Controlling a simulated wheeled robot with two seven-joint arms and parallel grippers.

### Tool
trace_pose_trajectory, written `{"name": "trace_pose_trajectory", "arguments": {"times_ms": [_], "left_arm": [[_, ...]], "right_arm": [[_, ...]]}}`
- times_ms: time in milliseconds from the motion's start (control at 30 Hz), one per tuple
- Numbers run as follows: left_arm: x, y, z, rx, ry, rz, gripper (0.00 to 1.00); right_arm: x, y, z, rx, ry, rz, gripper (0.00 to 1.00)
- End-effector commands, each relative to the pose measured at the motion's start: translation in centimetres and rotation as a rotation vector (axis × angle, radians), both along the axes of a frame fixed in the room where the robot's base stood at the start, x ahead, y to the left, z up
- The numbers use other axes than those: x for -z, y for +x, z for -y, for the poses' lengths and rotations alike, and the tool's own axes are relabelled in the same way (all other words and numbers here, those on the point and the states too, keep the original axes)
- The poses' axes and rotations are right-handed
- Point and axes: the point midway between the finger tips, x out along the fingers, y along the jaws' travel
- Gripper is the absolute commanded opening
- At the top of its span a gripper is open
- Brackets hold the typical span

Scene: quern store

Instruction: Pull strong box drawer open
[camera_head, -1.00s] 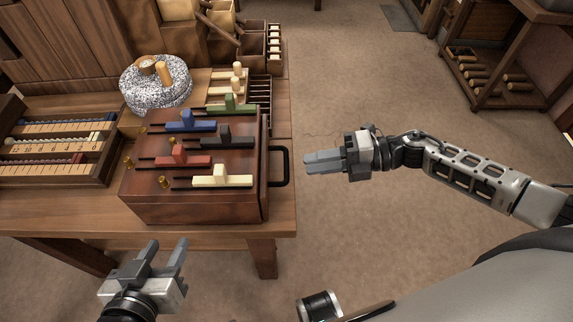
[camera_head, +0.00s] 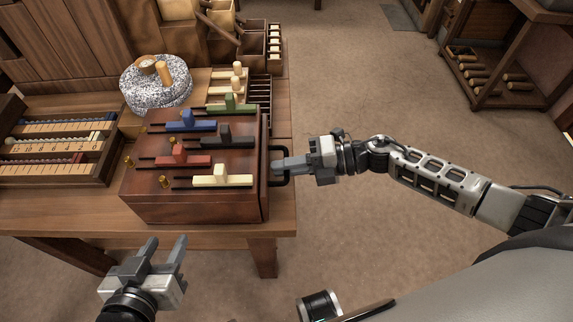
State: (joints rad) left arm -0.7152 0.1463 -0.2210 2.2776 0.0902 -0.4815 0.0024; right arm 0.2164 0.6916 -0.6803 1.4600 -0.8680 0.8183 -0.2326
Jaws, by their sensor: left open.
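The strong box (camera_head: 190,209) is a reddish-brown box on the wooden table, with coloured sliders on its top. Its dark drawer handle (camera_head: 286,183) stands out from its right side. The drawer front lies against the box, with no clear gap showing. My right gripper (camera_head: 275,165) is at the handle, coming from the right, and its fingers overlap the bar. Whether its fingers are open or closed on the bar is not clear from this angle. My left gripper (camera_head: 167,243) is open and empty in front of the table, below the box.
A speckled quern stone (camera_head: 150,95) stands behind the box. A bead tray (camera_head: 60,150) lies to the left. Small compartments with pegs (camera_head: 238,85) sit behind the box. The floor right of the table is clear, with a low wooden rack (camera_head: 480,95) farther back.

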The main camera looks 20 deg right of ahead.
Motion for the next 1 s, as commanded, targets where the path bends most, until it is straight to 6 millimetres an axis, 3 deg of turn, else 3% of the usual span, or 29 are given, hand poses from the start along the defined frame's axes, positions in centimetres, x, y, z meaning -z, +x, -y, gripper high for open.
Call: {"name": "trace_pose_trajectory", "arguments": {"times_ms": [167,400,567,967,1000], "left_arm": [[0.3,-0.2,0.0,0.0,0.0,-0.002,0.42],[0.9,-0.3,0.0,-0.001,-0.001,0.004,0.42],[1.2,-0.4,0.1,0.001,-0.001,0.004,0.42],[0.8,-0.3,0.2,0.004,-0.003,0.012,0.42],[0.8,-0.3,0.2,0.006,-0.003,0.013,0.42]], "right_arm": [[0.2,-0.5,1.8,0.003,-0.002,-0.003,0.0],[0.4,-2.4,8.2,0.003,-0.003,-0.005,0.0],[0.3,-3.2,11.0,0.002,0.0,-0.004,0.0],[0.0,-3.5,11.9,0.001,0.004,-0.002,0.0],[0.0,-3.4,11.9,0.001,0.004,-0.002,0.16]]}}
